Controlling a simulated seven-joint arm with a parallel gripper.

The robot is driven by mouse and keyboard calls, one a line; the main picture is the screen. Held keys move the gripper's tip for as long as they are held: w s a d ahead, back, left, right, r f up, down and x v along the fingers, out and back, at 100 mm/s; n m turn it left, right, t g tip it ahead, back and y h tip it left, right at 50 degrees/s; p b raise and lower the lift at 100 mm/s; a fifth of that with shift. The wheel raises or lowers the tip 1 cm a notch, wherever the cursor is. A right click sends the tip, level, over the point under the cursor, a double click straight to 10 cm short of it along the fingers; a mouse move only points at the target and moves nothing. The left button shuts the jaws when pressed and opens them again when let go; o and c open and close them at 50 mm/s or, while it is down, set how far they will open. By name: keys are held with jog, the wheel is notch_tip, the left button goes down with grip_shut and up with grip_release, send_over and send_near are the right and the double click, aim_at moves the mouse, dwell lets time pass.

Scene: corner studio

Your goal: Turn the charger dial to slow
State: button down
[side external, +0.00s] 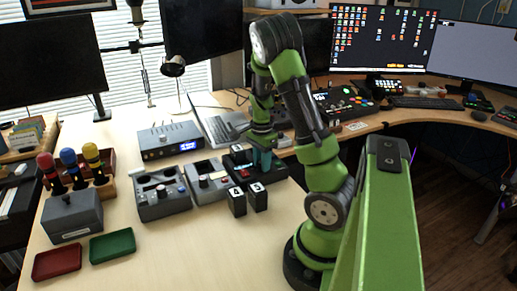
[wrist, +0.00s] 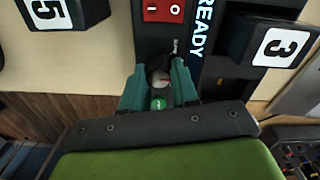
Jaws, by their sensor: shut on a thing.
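The charger is a black unit (wrist: 150,38) with a red rocker switch (wrist: 163,11), the word READY and a small round dial (wrist: 159,78). A green round lamp or button (wrist: 158,103) shows just below the dial. In the side external view my gripper (side external: 261,160) reaches down onto the charger (side external: 240,178), and the dial is hidden there.
Black numbered blocks, 5 (wrist: 62,12) and 3 (wrist: 270,40), flank the charger in the wrist view. Two black blocks (side external: 237,203) stand in front of it. Grey devices (side external: 162,195) sit left, a laptop (side external: 218,128) behind.

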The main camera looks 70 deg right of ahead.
aim_at(260, 161)
jog(key=n, duration=0.4)
jog(key=shift+n, duration=0.3)
jog(key=n, duration=0.5)
jog(key=shift+w, duration=0.1)
jog(key=shift+n, duration=0.3)
jog(key=c, duration=0.8)
grip_release()
jog(key=shift+c, duration=0.2)
notch_tip(260, 161, up, 17)
jog(key=shift+w, duration=0.15)
jog(key=shift+a, duration=0.1)
